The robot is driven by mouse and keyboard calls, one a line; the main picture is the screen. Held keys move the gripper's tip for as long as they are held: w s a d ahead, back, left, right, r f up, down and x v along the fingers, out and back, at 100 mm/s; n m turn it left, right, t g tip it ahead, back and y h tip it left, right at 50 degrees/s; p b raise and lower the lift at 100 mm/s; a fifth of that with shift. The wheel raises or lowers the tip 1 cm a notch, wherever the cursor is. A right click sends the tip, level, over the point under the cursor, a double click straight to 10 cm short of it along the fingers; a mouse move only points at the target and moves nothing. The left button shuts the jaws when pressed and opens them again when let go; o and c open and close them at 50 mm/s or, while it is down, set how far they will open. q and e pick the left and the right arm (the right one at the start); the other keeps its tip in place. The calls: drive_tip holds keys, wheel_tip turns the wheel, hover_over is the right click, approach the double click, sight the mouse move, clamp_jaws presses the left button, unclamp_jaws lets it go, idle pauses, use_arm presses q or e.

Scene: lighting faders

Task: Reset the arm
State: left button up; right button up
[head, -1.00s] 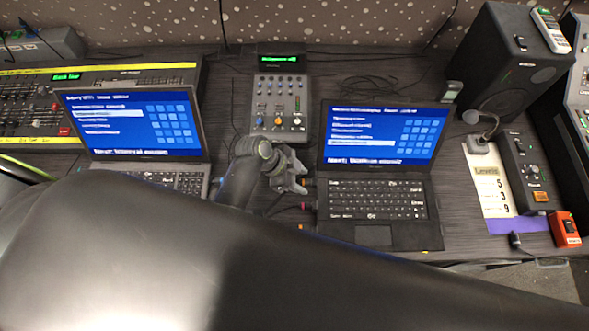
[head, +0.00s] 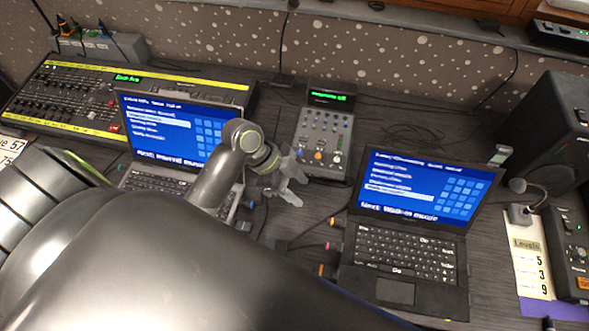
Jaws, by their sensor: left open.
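My left gripper (head: 291,181) is open and empty. It hangs over the desk between the two laptops, in front of the small fader mixer. My left arm fills the lower left of the head view and hides part of the left laptop (head: 160,178). The small fader mixer (head: 323,138) has several knobs and faders, and a green-lit display (head: 331,97) stands behind it. The gripper appears apart from the mixer. My right gripper is not in view.
The right laptop (head: 415,190) stands open right of the gripper. A large mixing console (head: 75,95) is at the back left. A microphone (head: 519,187), a "Levels" sheet (head: 528,262) and a black speaker (head: 548,135) are at right. Cables lie on the desk.

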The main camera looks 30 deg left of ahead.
use_arm(q)
drive_tip(key=shift+a+r, duration=0.2)
drive_tip(key=shift+r, duration=0.15)
drive_tip(key=shift+r, duration=0.1)
